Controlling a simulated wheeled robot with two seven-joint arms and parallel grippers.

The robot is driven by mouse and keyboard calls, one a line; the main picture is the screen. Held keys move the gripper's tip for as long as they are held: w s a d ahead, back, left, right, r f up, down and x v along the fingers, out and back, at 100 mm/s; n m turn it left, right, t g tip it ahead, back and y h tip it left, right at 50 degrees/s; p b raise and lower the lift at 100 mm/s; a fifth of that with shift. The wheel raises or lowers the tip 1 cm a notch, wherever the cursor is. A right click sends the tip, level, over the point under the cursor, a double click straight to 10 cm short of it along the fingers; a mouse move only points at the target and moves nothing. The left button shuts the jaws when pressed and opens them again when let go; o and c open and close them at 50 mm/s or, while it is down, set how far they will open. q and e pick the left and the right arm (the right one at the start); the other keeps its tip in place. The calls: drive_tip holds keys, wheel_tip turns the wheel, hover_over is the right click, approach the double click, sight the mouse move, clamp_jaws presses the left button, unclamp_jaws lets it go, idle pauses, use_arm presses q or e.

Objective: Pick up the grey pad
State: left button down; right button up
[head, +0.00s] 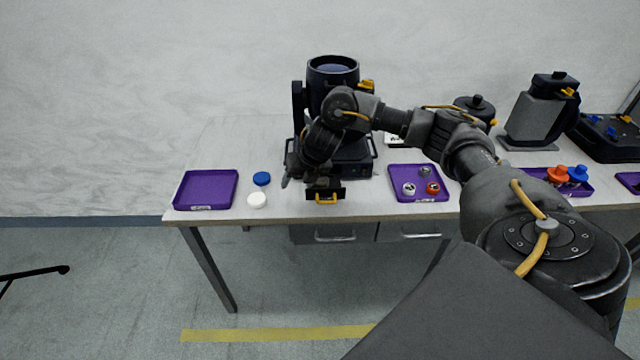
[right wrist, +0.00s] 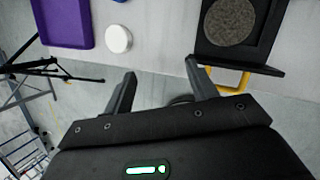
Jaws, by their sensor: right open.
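The grey pad (right wrist: 229,22) is a round, speckled dark grey disc in the right wrist view. It lies in a black open drawer or tray (right wrist: 262,60) with a yellow handle (right wrist: 228,86). In the head view the drawer (head: 325,190) is at the front of the black lamp base, and I cannot make out the pad. My right gripper (head: 287,181) is just left of the drawer in the head view. In the right wrist view its fingers (right wrist: 160,68) are apart with nothing between them, and the pad is beyond the right finger. My left gripper is not in view.
A white disc (head: 257,200) and a blue disc (head: 261,178) lie left of the gripper, beside an empty purple tray (head: 207,205). A black moving-head lamp (head: 333,75) stands behind. A purple tray with several small parts (head: 418,170) is on the right.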

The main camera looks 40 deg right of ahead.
drive_tip(key=g+h, duration=0.1)
approach(321, 179)
wheel_tip(321, 179, up, 2)
drive_tip(key=x, duration=0.5)
drive_tip(key=shift+s+f+b, duration=0.3)
drive_tip(key=shift+b, duration=0.05)
drive_tip(key=shift+w+a+f+p, duration=0.15)
drive_tip(key=shift+f+p, duration=0.15)
drive_tip(key=shift+f, duration=0.15)
drive_tip(key=p+x, duration=0.1)
drive_tip(key=x, duration=0.3)
drive_tip(key=shift+w+f, duration=0.1)
drive_tip(key=shift+f, duration=0.05)
drive_tip(key=shift+c, duration=0.4)
drive_tip(key=c, duration=0.5)
